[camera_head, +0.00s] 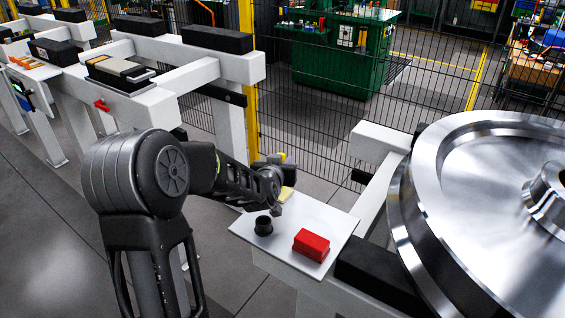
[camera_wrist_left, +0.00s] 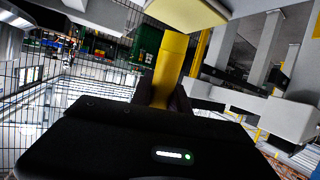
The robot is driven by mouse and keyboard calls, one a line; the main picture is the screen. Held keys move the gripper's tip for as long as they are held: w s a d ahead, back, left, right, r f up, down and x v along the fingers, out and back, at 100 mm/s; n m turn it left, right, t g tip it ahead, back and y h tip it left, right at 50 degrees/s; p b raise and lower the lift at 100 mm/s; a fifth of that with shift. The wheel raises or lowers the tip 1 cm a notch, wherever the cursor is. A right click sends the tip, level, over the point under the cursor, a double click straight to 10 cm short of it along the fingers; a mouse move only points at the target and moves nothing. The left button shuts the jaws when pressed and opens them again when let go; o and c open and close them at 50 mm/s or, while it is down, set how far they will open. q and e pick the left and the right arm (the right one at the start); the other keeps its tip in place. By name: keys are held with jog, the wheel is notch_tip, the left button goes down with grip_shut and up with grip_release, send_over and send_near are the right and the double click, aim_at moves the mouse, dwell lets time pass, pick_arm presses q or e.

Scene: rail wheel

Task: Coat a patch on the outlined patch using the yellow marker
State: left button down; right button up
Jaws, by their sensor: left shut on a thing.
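My left gripper (camera_head: 279,172) is in the middle of the head view, above the far side of a small white shelf. In the left wrist view my left gripper (camera_wrist_left: 164,94) is shut on the yellow marker (camera_wrist_left: 169,62), which sticks out from between the dark fingers. In the head view only a small bit of yellow shows by the gripper. The large shiny metal wheel (camera_head: 480,165) fills the right side of the head view. I cannot make out an outlined patch on its visible surface. My right gripper is not in view.
The white shelf (camera_head: 322,217) holds a red block (camera_head: 311,244), a black cup-like holder (camera_head: 263,226) and a pale yellow block (camera_head: 287,193) close to my gripper. A wire fence (camera_head: 420,90) stands behind. White beams with black pads (camera_head: 217,39) stand at the left.

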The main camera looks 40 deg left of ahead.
pick_arm(q)
notch_tip(320, 180, up, 6)
jog(key=p, duration=0.3)
jog(key=shift+f, duration=0.15)
dwell(0.8)
jog(key=s+d+f+m+h, duration=0.1)
jog(key=d, duration=0.7)
jog(key=s+d+f+m+h, duration=0.1)
jog(key=d+m+h, duration=0.1)
jog(key=d, duration=0.6)
jog(key=s+d+f+m+t+h, duration=0.1)
jog(key=s+d+f+h, duration=0.1)
jog(key=d, duration=0.6)
jog(key=shift+s+d+f, duration=0.1)
jog(key=shift+d, duration=0.3)
jog(key=shift+d+m, duration=0.3)
jog(key=shift+a, duration=0.1)
